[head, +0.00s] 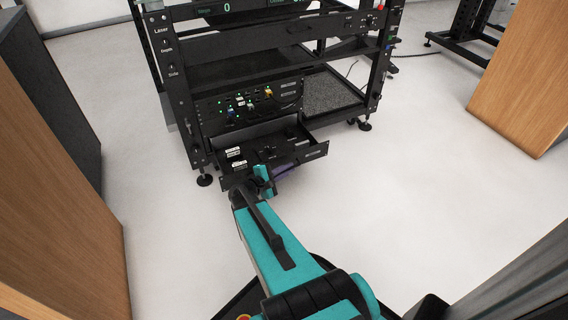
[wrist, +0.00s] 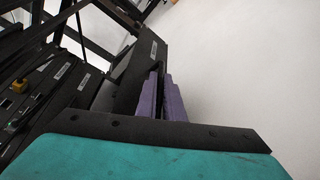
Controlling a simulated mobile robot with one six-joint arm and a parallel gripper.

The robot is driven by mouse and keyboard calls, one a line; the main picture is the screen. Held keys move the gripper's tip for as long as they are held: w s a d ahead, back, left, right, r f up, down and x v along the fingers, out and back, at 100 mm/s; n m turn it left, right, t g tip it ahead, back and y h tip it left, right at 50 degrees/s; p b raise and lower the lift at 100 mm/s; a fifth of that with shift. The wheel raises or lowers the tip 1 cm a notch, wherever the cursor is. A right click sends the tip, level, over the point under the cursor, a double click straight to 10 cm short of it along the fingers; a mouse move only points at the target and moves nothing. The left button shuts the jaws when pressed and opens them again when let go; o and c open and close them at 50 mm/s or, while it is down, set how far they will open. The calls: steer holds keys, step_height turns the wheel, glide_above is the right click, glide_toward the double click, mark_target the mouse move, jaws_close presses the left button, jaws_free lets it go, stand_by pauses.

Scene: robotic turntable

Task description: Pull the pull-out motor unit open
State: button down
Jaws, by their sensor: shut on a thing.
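The pull-out motor unit (head: 312,154) is a black drawer low in the black rack. It stands out from the rack front, and its inside with small dark parts and white labels shows from above. My gripper (head: 285,170) is at the drawer's front panel, its purple fingers partly hidden behind my wrist. In the wrist view the fingers (wrist: 164,98) are close together at the black front panel (wrist: 143,62), shut on the unit's front. The exact grip spot is hidden.
The rack (head: 190,110) rises behind, with a panel of lit connectors (head: 245,104) just above the drawer. Wooden-sided cabinets stand at the left (head: 60,190) and right (head: 525,85). The pale floor (head: 400,180) before the rack is clear.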

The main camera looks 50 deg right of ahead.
steer(key=shift+s+a+f, duration=0.1)
steer(key=shift+s+a, duration=0.2)
steer(key=shift+s, duration=0.2)
steer(key=shift+s+a, duration=0.25)
steer(key=shift+s, duration=0.25)
steer(key=c, duration=2.2)
jaws_free()
steer(key=shift+p+v, duration=2.25)
steer(key=shift+v, duration=4.65)
